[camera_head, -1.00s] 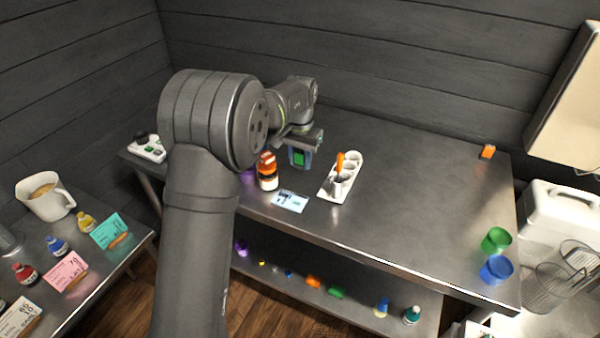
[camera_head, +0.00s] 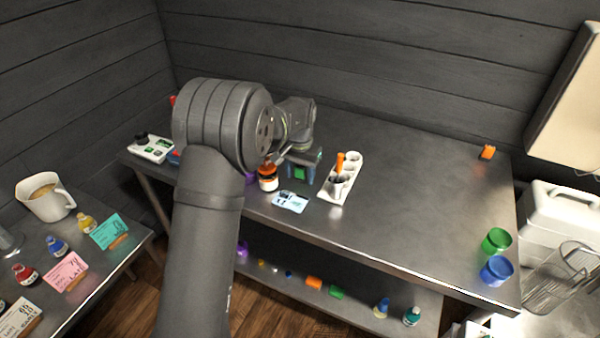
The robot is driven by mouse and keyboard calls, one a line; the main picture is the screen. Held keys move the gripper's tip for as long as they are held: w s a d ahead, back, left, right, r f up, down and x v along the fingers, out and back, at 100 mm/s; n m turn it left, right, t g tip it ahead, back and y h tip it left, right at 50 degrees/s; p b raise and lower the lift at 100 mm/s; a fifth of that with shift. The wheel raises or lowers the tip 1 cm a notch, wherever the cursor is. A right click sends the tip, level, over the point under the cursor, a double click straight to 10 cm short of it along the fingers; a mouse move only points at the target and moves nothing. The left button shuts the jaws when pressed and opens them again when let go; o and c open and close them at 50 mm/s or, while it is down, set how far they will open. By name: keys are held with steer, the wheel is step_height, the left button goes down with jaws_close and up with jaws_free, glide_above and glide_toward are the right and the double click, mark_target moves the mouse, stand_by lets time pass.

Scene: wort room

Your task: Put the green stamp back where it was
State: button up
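My gripper (camera_head: 300,173) points down over the steel table, just left of a white tray. A green piece, which looks like the green stamp (camera_head: 299,174), shows between its two fingers. The gripper appears shut on it. The piece is small in view, and I cannot tell whether its lower end touches the table. A pale blue printed card (camera_head: 290,201) lies on the table just in front of the gripper.
An orange-topped bottle (camera_head: 268,183) stands close left of my gripper. The white tray (camera_head: 336,196) holds cups and an orange-handled tool (camera_head: 340,162). Green (camera_head: 496,240) and blue (camera_head: 496,270) cups stand at the right edge. The table's middle right is clear.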

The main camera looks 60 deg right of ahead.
mark_target(300, 166)
step_height(300, 166, up, 12)
steer(key=shift+r, duration=0.15)
stand_by(0.5)
steer(key=shift+f, duration=3.85)
steer(key=shift+f, duration=0.1)
